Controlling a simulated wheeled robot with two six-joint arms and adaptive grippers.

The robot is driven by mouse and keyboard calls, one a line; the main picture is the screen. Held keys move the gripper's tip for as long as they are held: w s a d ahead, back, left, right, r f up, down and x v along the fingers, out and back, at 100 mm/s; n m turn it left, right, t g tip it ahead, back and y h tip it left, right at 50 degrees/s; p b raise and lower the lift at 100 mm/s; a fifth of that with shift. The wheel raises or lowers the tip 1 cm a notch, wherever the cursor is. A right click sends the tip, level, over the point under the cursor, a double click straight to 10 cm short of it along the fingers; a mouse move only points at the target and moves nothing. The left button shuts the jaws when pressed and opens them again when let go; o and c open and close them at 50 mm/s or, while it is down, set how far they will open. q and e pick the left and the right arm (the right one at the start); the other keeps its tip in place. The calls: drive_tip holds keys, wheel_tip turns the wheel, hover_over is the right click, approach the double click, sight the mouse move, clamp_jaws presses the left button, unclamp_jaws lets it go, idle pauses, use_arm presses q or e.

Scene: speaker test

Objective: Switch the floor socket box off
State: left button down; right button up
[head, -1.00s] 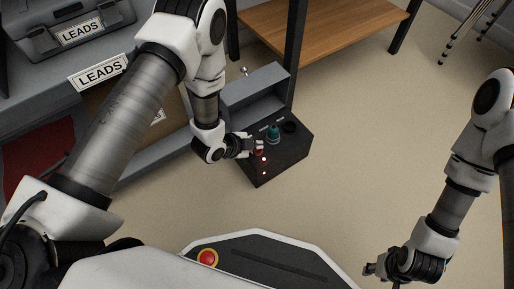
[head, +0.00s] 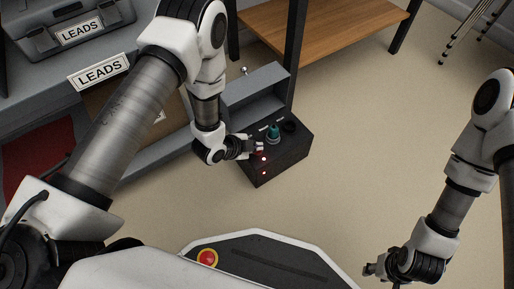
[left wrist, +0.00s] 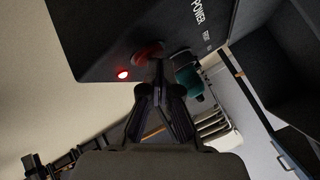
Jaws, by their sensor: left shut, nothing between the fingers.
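The floor socket box (head: 285,157) is a dark box on the floor, with a teal connector (head: 273,133) and a black round socket (head: 290,126) on top. Red lights (head: 264,173) glow on its near side. In the left wrist view the box (left wrist: 100,35) shows a "POWER" label, a red switch (left wrist: 150,50) and a lit red lamp (left wrist: 123,74). My left gripper (head: 259,147) is shut and empty. Its tips (left wrist: 156,68) are at the red switch and partly hide it; I cannot tell whether they touch. My right gripper (head: 369,269) is away over the floor, its fingers too small to judge.
A grey open bin (head: 258,88) stands right behind the box, beside a dark shelf post (head: 296,50). A wooden shelf (head: 335,32) is at the back. Grey shelving with "LEADS" labels (head: 100,72) is at the left. The floor (head: 400,130) to the right is clear.

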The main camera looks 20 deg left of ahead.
idle(0.4)
use_arm(q)
drive_tip(key=shift+r+p, duration=0.5)
drive_tip(key=shift+p, duration=0.15)
wheel_tip(320, 180, up, 6)
drive_tip(key=p, duration=0.5)
drive_tip(key=shift+r+p, duration=0.1)
drive_tip(key=shift+p, duration=0.25)
